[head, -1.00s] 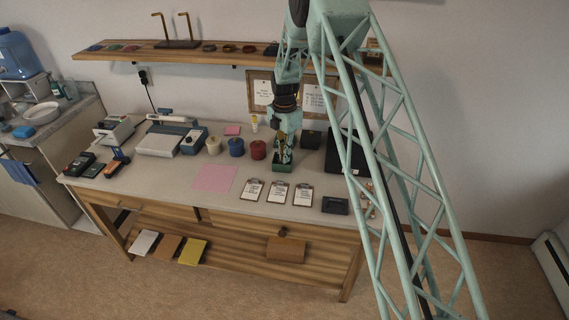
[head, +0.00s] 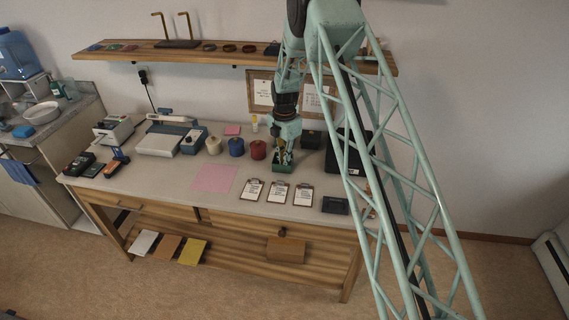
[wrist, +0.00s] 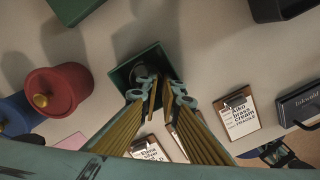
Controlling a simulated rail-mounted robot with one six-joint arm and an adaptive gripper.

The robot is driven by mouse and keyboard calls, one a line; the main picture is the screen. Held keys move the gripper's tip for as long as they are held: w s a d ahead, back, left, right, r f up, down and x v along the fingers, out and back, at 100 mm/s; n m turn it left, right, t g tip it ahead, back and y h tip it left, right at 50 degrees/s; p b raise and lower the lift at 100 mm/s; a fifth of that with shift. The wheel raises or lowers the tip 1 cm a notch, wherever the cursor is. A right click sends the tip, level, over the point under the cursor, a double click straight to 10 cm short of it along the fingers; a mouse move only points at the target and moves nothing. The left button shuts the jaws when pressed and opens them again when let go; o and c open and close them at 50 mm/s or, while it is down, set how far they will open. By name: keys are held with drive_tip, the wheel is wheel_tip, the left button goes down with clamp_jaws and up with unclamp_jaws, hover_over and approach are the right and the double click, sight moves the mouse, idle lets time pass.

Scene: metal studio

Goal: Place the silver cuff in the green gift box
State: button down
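The green gift box (head: 281,168) stands on the workbench, below my gripper (head: 283,155) in the head view. In the wrist view the box (wrist: 124,76) is open at the top. A dark grey, rounded shape, seemingly the silver cuff (wrist: 142,71), shows inside it, dim and partly hidden by my fingers. My gripper (wrist: 160,84) reaches down over the box, fingertips at its opening. A narrow gap shows between the fingertips, and I see nothing clearly clamped between them.
Red (head: 258,149), blue (head: 236,148) and cream lidded pots stand left of the box. Several clipboards (head: 277,192) lie in front, with a dark card box (head: 334,205) to their right. A black case (head: 347,152) stands at right. A pink sheet (head: 214,178) lies at front left.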

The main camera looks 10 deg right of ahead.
drive_tip(key=c, duration=3.1)
unclamp_jaws()
drive_tip(key=shift+c, duration=0.2)
drive_tip(key=shift+r, duration=0.1)
wheel_tip(320, 180, up, 12)
drive_tip(key=shift+p, duration=0.45)
